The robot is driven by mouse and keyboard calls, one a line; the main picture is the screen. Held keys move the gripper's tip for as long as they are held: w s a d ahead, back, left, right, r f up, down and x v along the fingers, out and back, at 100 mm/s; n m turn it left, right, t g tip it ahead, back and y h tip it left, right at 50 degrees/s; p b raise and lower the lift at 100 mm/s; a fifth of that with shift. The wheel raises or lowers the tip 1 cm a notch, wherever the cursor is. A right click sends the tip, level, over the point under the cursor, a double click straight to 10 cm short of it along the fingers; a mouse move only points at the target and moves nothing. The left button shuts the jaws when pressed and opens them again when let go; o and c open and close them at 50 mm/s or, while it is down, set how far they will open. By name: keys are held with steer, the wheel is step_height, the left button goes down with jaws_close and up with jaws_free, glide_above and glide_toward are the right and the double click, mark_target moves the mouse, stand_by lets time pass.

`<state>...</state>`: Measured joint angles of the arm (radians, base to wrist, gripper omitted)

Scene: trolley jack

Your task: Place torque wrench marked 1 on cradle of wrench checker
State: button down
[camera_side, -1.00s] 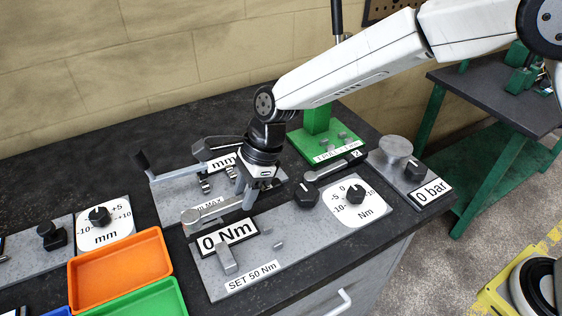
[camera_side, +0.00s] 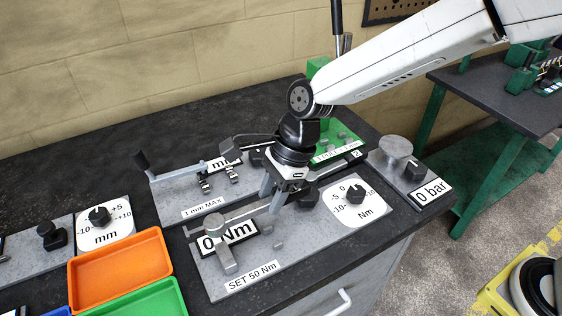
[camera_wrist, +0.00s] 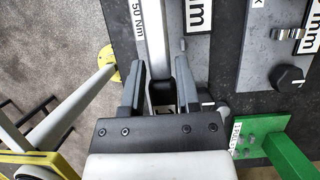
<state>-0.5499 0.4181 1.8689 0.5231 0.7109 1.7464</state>
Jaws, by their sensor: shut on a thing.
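The wrench checker (camera_side: 240,285) is a grey plate with signs reading 0 Nm and SET 50 Nm, a Nm dial, a block (camera_side: 228,262) and small posts (camera_side: 278,245). My gripper (camera_side: 273,202) is shut on a grey torque wrench (camera_side: 245,213) above the plate. The wrench's round head (camera_side: 214,223) points left and overlaps the 0 Nm sign; its height above the plate is hard to tell. Its number is hidden. In the wrist view the wrench shaft (camera_wrist: 153,40) runs between the jaws, beside the 50 Nm lettering. A second wrench's label 2 (camera_side: 356,154) shows behind my gripper.
Behind is a grey plate with a 1 MAX label (camera_side: 203,208) and a lever. A green stand (camera_side: 318,70) is at the back. A 0 bar panel (camera_side: 432,190) is right. Orange (camera_side: 118,272) and green (camera_side: 140,301) trays lie left.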

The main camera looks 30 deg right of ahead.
stand_by(0.3)
steer(key=shift+s+d+r, duration=0.15)
steer(key=shift+s+d, duration=0.35)
steer(key=shift+d, duration=0.1)
steer(key=s+d, duration=0.9)
steer(key=s, duration=0.1)
steer(key=shift+s, duration=0.15)
steer(key=shift+w+a+f, duration=1.05)
steer(key=shift+w+f, duration=0.5)
steer(key=shift+w, duration=0.45)
steer(key=shift+w+a+f, duration=1)
steer(key=shift+w+f, duration=0.55)
steer(key=shift+w, duration=0.45)
steer(key=shift+w+a+f, duration=1.05)
steer(key=shift+w+f, duration=0.5)
steer(key=shift+w, duration=0.45)
steer(key=shift+f, duration=0.1)
